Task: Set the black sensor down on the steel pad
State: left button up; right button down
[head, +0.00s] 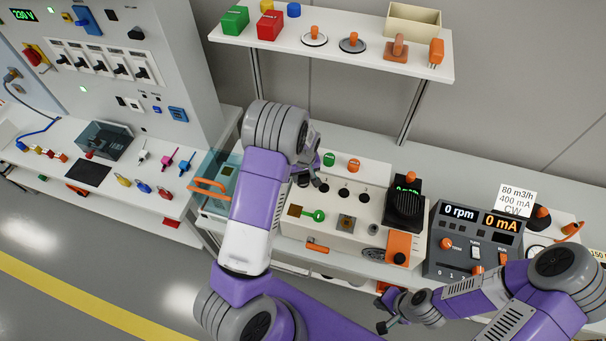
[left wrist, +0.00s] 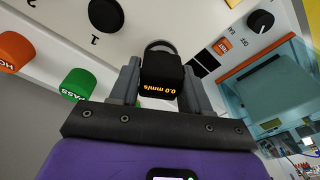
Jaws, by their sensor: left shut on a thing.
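The black sensor (left wrist: 162,72) is a small dark block with an orange "0.0 mm/s" readout, upside down in the left wrist view. My left gripper (left wrist: 160,88) is shut on it, one finger on each side. A grey rounded rim (left wrist: 160,43) shows just beyond the sensor; I cannot tell whether it is the steel pad or whether the sensor touches it. In the head view my left gripper (head: 314,172) is over the left back of the white panel, and its wrist hides the sensor. My right gripper (head: 384,311) is empty, fingers apart, in front of the bench.
The white panel (head: 325,230) carries knobs, a green key and a black handset (head: 404,205). A teal clear box (head: 218,180) stands left of it. A grey meter console (head: 468,240) is on the right. A loaded shelf (head: 335,50) hangs above the bench.

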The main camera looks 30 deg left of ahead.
pick_arm(q)
jog(key=shift+f, duration=0.2)
dwell(0.6)
jog(key=o, duration=1.2)
jog(key=r, duration=0.7)
jog(key=shift+s+d+r, duration=0.3)
